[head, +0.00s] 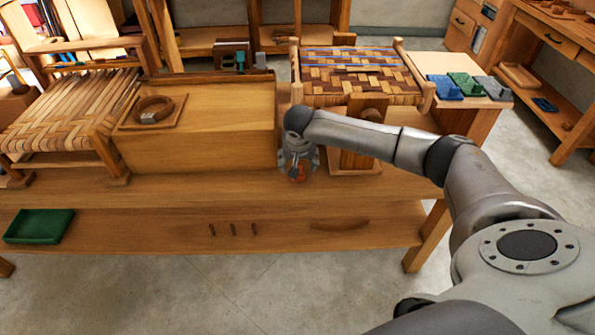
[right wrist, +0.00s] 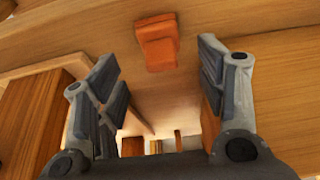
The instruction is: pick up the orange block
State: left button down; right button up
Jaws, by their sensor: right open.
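The orange block (right wrist: 157,42) lies on the wooden workbench in the right wrist view. It sits beyond the gap between my right gripper's fingers (right wrist: 158,68), and neither finger touches it. The fingers are spread wide, with nothing held. In the head view my right gripper (head: 299,163) points down close over the bench, between the wooden box and the woven seat. Only a small orange patch of the block (head: 296,176) shows there, at the fingers; the rest is hidden. My left gripper is in neither view.
A wooden box (head: 200,130) with a coiled strip on top stands left of the gripper. The woven seat frame (head: 357,72) stands behind and right. Green and blue-grey blocks (head: 465,85) lie farther right. A green tray (head: 40,226) sits on the lower shelf.

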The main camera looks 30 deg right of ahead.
aim_at(298, 166)
jog(key=shift+x, duration=1.7)
jog(key=shift+a, duration=0.1)
jog(key=shift+c, duration=0.5)
jog(key=c, duration=0.8)
